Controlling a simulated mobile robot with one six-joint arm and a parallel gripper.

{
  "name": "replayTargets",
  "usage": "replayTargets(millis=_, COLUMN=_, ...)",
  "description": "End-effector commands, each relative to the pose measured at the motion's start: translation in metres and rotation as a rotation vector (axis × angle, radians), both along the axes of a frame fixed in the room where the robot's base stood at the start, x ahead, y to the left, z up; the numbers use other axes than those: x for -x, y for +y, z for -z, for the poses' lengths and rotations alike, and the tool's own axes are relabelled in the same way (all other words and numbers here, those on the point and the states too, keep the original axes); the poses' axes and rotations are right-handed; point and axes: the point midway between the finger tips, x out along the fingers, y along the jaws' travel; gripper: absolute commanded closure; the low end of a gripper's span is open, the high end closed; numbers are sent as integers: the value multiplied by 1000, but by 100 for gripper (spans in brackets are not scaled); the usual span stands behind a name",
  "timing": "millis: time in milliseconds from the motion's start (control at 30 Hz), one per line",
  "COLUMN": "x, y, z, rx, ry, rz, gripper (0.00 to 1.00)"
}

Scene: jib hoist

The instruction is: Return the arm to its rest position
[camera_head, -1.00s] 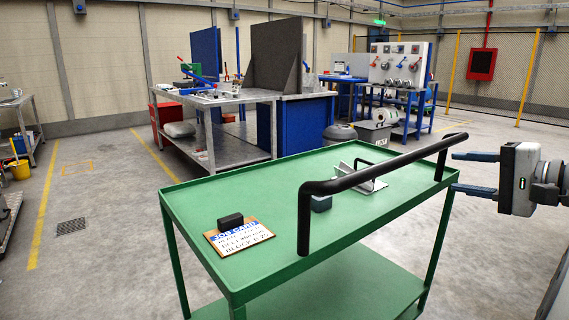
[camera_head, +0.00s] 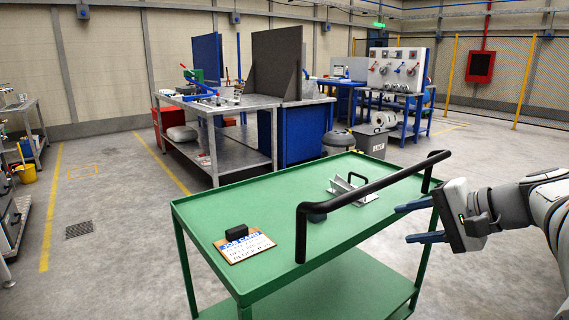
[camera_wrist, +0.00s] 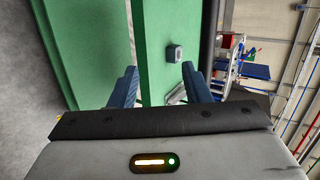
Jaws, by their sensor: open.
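My gripper (camera_head: 420,222) is at the right in the head view, beside the right side of a green cart (camera_head: 262,188). Its two blue-grey fingers are apart and nothing is between them. The fingers point left toward the cart and its black handle (camera_head: 375,186). In the wrist view the gripper (camera_wrist: 158,88) shows its two fingers spread, with the green cart (camera_wrist: 155,45) beyond them. My arm reaches in from the right edge of the head view.
On the cart lie a job card (camera_head: 244,246) with a black block (camera_head: 236,232), a metal bracket (camera_head: 352,189) and a dark block partly behind the handle. A workbench (camera_head: 215,105) stands behind. Open floor lies left of the cart.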

Motion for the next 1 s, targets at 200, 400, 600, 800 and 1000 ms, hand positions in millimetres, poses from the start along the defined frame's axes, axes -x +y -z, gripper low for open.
replayTargets(millis=200, x=35, y=54, z=-15, rx=228, ry=157, rz=-147, gripper=57)
replayTargets(millis=400, x=78, y=82, z=-22, rx=504, ry=243, rz=-306, gripper=57)
replayTargets(millis=600, x=114, y=90, z=-40, rx=789, ry=243, rz=-471, gripper=57)
replayTargets(millis=800, x=132, y=90, z=-52, rx=984, ry=195, rz=-588, gripper=57)
replayTargets(millis=1000, x=136, y=86, z=-52, rx=1046, ry=175, rz=-622, gripper=57)
